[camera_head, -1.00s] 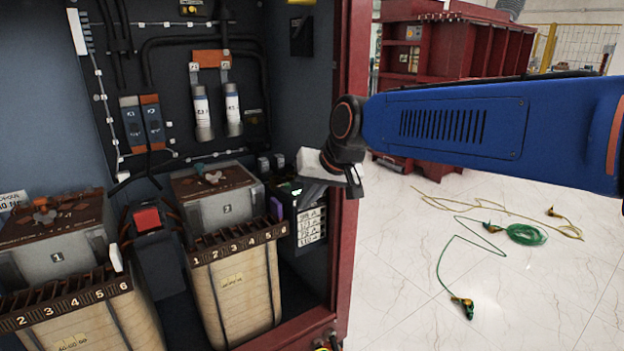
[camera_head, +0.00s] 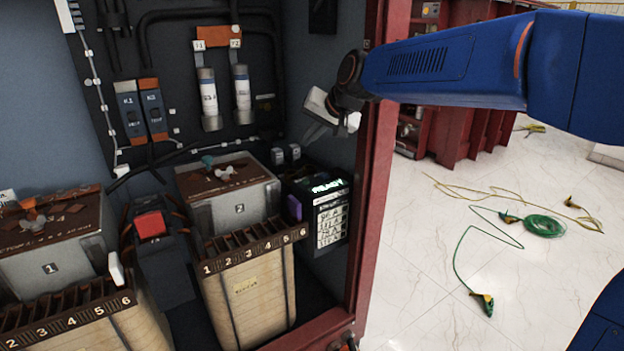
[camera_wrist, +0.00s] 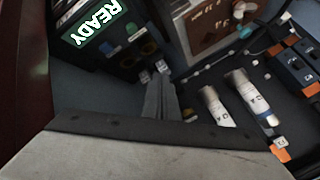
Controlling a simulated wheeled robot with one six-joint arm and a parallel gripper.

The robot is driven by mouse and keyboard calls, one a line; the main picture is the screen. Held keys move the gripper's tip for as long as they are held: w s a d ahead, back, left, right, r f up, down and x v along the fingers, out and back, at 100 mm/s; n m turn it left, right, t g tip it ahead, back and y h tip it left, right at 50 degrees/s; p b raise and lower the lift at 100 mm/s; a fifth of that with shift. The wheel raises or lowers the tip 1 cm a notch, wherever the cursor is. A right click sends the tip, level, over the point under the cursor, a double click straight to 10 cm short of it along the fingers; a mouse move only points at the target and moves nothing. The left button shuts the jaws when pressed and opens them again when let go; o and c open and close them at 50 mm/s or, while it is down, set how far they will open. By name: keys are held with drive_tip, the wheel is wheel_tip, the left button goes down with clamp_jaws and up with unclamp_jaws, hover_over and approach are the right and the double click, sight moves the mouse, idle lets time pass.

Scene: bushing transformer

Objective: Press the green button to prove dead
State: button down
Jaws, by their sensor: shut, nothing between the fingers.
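The dark tester box (camera_head: 325,208) stands inside the cabinet at its right side, with a lit green READY display (camera_head: 328,186) on top and a white label on its front.
The red cabinet post (camera_head: 378,170) stands right of the box, close to my arm. Crate 2 (camera_head: 250,290) and a grey unit (camera_head: 230,205) stand left. Fuses (camera_head: 208,95) hang on the back wall. Green and yellow leads (camera_head: 543,226) lie on the open floor.

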sight(306, 182)
drive_tip(key=shift+f, duration=0.1)
drive_tip(key=shift+f, duration=4.3)
drive_tip(key=shift+f, duration=0.2)
drive_tip(key=shift+f, duration=0.25)
drive_tip(key=shift+f, duration=0.45)
drive_tip(key=shift+r, duration=0.9)
drive_tip(key=shift+r, duration=0.1)
